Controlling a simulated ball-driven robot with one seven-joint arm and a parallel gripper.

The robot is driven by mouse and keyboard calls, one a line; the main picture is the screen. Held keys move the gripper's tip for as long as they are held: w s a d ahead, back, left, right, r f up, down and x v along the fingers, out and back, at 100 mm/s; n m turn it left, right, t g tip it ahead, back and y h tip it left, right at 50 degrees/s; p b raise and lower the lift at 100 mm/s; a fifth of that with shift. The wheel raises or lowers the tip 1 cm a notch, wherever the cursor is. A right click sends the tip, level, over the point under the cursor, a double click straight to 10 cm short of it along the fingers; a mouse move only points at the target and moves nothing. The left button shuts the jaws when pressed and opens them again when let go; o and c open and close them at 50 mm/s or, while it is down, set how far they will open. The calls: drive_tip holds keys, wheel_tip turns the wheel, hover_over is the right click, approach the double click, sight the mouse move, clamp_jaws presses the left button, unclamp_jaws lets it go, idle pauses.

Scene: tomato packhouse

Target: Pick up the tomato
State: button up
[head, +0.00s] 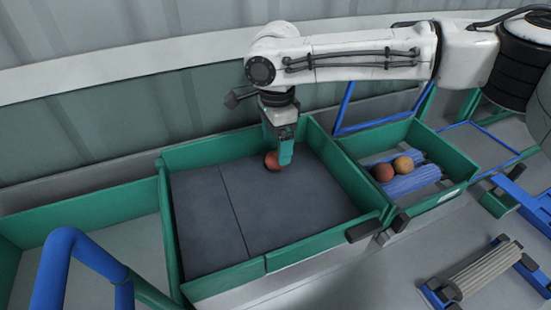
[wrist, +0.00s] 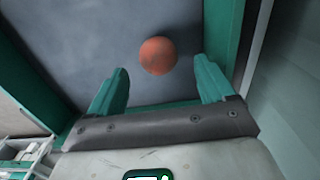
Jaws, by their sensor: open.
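A reddish-orange tomato (head: 272,161) lies on the dark floor of a green-walled tray (head: 290,258), near the tray's back wall. In the wrist view the tomato (wrist: 157,56) is ahead of the fingertips, between their lines and a little nearer the middle. My gripper (head: 284,150) points down into the tray beside the tomato, and one green finger hides part of it in the head view. In the wrist view my gripper (wrist: 163,77) shows two green fingers spread apart with nothing between them.
A smaller green bin (head: 440,201) to the right holds a red and a yellow-orange tomato (head: 403,163) on blue slats. The tray's green walls stand close around my gripper. A blue rail (head: 68,262) rises at front left. Most of the tray floor is bare.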

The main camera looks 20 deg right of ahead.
sight(276, 160)
drive_tip(key=shift+d+f+p, duration=0.15)
drive_tip(key=shift+f+p, duration=0.15)
drive_tip(key=shift+f, duration=2.05)
drive_tip(key=shift+c, duration=0.4)
drive_tip(key=c, duration=0.7)
